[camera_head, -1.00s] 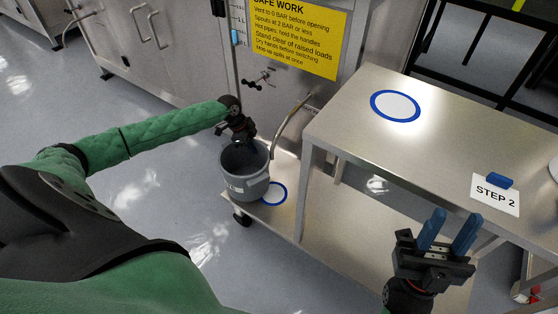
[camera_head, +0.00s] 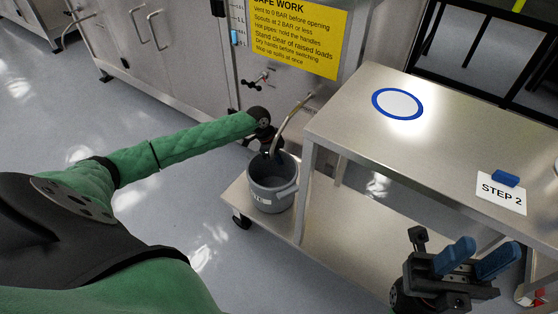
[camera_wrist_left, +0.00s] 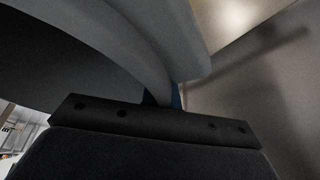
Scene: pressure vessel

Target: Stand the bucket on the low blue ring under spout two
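The grey bucket (camera_head: 272,195) is upright at the low shelf, just left of the steel bench's leg, below a curved metal spout (camera_head: 290,122). The low blue ring is hidden, with the bucket over its place. I cannot tell whether the bucket's base touches the shelf. My left gripper (camera_head: 271,153) is at the bucket's back rim and shut on it. The left wrist view shows the grey bucket wall (camera_wrist_left: 120,45) very close, with a bit of blue finger (camera_wrist_left: 176,97) against it. My right gripper (camera_head: 477,257) is open and empty, at the bench's front right.
The steel bench (camera_head: 400,145) stands to the right, its edge near the bucket. On it are another blue ring (camera_head: 397,104) and a STEP 2 card (camera_head: 502,192). A yellow sign (camera_head: 290,35) hangs on the cabinet behind. Open floor lies left of the shelf (camera_head: 250,215).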

